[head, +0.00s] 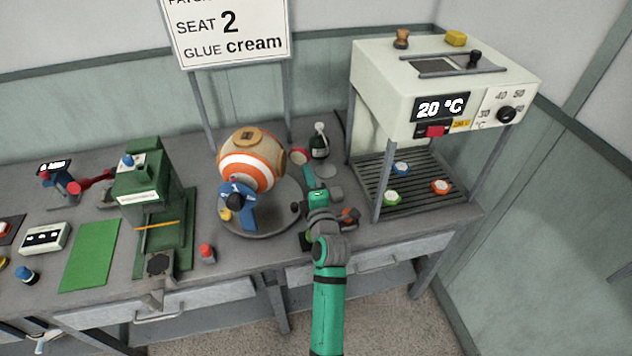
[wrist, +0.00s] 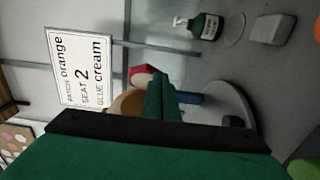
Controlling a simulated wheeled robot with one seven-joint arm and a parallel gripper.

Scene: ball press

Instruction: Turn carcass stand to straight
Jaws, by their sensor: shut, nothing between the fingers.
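The carcass stand (head: 266,225) is a round grey disc on the bench, also visible in the wrist view (wrist: 240,98). It bears a beige ball carcass (head: 238,147) with orange and white bands and round openings. A blue bracket (head: 238,207) with a dark knob stands at the ball's front. A small dark knob (head: 295,208) sits at the disc's right rim. My gripper (head: 309,169) is shut and empty just right of the ball, over the disc's right side. Its green fingers (wrist: 163,98) hide part of the ball in the wrist view. I cannot tell whether it touches anything.
A sign (head: 228,35) reads seat 2, glue cream; the wrist view adds patch orange. A dark green bottle (head: 319,146) stands behind my gripper. An oven (head: 425,85) showing 20 °C is at right, a green press (head: 150,190) at left. A red-capped bottle (head: 207,254) stands in front.

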